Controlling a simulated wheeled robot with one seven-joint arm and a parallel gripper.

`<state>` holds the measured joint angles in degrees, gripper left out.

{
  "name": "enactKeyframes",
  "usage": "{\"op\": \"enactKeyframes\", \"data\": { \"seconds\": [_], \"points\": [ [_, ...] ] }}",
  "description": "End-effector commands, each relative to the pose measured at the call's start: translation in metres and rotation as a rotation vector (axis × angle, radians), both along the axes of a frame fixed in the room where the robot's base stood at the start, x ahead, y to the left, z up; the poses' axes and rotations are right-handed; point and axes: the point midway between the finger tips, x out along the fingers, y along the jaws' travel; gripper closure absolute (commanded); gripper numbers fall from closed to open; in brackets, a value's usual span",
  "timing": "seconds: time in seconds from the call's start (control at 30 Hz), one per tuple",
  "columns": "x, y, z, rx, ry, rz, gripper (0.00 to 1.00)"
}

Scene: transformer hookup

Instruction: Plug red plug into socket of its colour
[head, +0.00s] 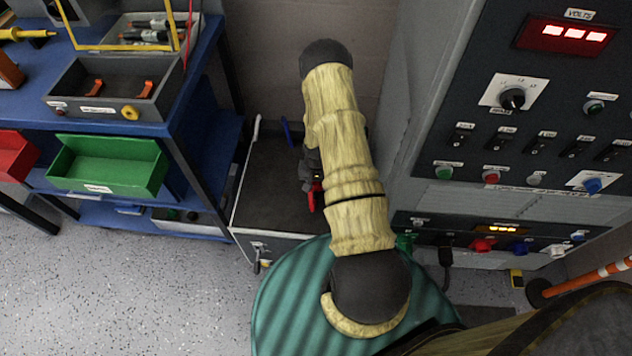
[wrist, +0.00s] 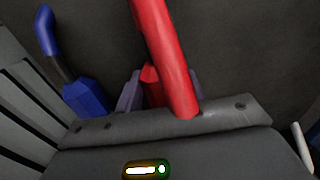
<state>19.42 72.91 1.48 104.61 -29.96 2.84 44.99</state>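The red plug (head: 313,196) shows in the head view just below my gripper (head: 311,174), over the dark bin. In the wrist view its red body (wrist: 150,85) sits between the two grey fingers (wrist: 160,92), against the left one. A thick red cable (wrist: 165,50) rises in front and hides its right side. My gripper appears shut on it. A red socket (head: 483,245) is in the lower row of the panel at the right, beside a blue one (head: 519,248). The red plug's tip is hidden.
A blue plug (wrist: 85,97) lies left of my gripper in the wrist view. The open dark bin (head: 265,190) has a pale rim. A blue workbench (head: 150,128) with trays stands left. A black plug (head: 446,252) sits left of the red socket.

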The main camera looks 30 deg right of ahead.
Motion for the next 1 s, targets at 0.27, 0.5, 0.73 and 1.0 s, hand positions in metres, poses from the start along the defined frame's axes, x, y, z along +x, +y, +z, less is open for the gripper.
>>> {"op": "enactKeyframes", "data": {
  "seconds": [0.27, 0.5, 0.73, 1.0],
  "points": [
    [0.000, 0.000, 0.005, 0.000, 0.000, 0.000, 0.82],
    [0.000, 0.000, 0.021, 0.000, 0.000, 0.000, 0.82],
    [0.000, 0.000, 0.035, 0.000, 0.000, 0.000, 0.82],
    [0.000, 0.000, 0.053, -0.001, -0.001, -0.001, 0.82]
  ]
}}
